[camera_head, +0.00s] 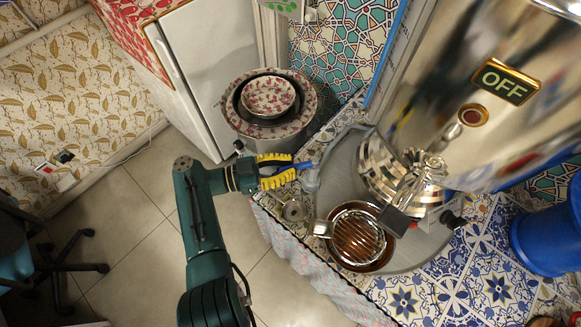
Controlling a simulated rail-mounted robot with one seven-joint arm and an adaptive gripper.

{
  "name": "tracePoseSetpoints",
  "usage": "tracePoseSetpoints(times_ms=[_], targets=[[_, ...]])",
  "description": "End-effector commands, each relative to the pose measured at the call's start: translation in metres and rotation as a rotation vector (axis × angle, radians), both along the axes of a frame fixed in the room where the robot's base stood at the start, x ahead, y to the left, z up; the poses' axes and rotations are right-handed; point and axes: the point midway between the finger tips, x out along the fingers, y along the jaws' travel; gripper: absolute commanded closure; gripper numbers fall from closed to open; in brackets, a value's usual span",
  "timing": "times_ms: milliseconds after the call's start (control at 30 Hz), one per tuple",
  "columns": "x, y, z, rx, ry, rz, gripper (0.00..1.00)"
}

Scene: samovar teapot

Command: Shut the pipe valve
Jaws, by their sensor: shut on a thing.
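The pipe valve (312,179) is a grey fitting at the left edge of the samovar's grey tray, near the middle of the head view. Its blue handle (303,165) sticks out to the left toward my gripper. My gripper (288,168), with yellow fingers, comes in from the left and is shut on the blue handle. The fingers lie on either side of it and partly hide it. The exact angle of the handle against the pipe is hard to tell at this size.
A large shiny samovar (430,75) with an "OFF" label (506,82) stands at the right. A patterned bowl (268,96) stands behind. A blue bucket (546,235) is far right.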

Motion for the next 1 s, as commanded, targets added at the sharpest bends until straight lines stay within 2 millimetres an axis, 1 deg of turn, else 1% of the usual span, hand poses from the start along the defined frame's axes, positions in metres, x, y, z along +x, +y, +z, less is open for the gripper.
tracePoseSetpoints(times_ms=[167,200,333,367,633,767,867,1000], targets=[[0.0,-0.001,0.0,-0.001,0.0,0.0,1.0],[0.0,-0.001,0.0,-0.001,0.0,0.0,0.84],[0.0,-0.001,0.0,-0.001,0.0,0.001,0.6],[0.0,-0.001,0.0,-0.001,0.0,0.001,0.56],[0.0,0.0,0.001,-0.001,-0.001,0.001,0.56],[0.001,0.0,0.008,0.001,-0.003,0.001,0.56],[0.0,0.0,0.021,0.0,-0.005,0.001,0.56],[0.0,-0.001,0.053,0.002,-0.006,0.001,0.56]])
